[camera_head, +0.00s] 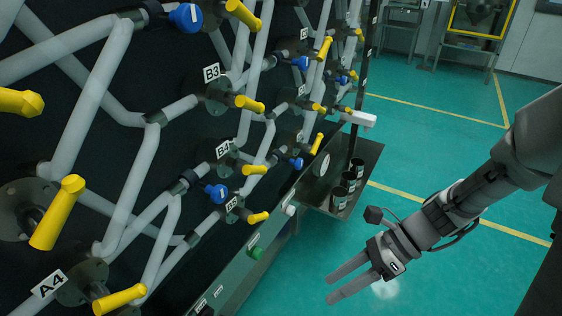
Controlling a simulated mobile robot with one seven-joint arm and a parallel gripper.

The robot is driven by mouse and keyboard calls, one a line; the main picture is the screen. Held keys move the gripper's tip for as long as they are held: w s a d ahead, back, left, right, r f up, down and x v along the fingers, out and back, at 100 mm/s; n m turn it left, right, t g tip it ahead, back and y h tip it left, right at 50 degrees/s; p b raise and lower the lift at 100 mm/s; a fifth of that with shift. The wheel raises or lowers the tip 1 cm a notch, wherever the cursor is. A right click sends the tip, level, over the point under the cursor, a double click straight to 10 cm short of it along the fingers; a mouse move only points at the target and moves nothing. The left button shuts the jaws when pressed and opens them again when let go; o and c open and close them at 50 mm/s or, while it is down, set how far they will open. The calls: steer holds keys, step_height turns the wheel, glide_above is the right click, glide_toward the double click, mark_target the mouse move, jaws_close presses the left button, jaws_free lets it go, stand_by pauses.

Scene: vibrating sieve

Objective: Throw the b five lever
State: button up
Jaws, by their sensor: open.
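The B5 lever (258,217) is a short yellow handle low on the pipe panel, left of the picture's middle. It points to the right. Its small, tilted label plate (231,204) sits just left of it and is hard to read. My gripper (331,287) is at the lower middle right, over the green floor. Its two fingers are open, point left and hold nothing. It is below and to the right of the B5 lever, clearly apart from it in the picture.
The B4 lever (255,170) and B3 lever (250,103) are above B5. A blue knob (216,193) is close left. A control ledge with a green button (257,253) runs below. A metal shelf (368,158) holding several dark cups juts out right. Open floor lies around my arm.

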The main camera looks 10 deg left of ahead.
steer(key=w+a+f+m+t+y, duration=0.2)
steer(key=w+a+f+m+y, duration=0.15)
steer(key=m+y, duration=0.6)
steer(key=m+t, duration=0.9)
steer(key=m, duration=0.9)
glide_toward(262, 219)
steer(key=shift+y, duration=0.25)
steer(key=b+x, duration=0.1)
steer(key=x, duration=0.2)
steer(key=b+x, duration=0.1)
steer(key=x, duration=0.3)
steer(key=b+x, duration=0.2)
steer(key=x, duration=0.2)
steer(key=shift+w+f, duration=0.1)
steer(key=shift+f, duration=0.25)
steer(key=shift+r, duration=0.1)
jaws_close()
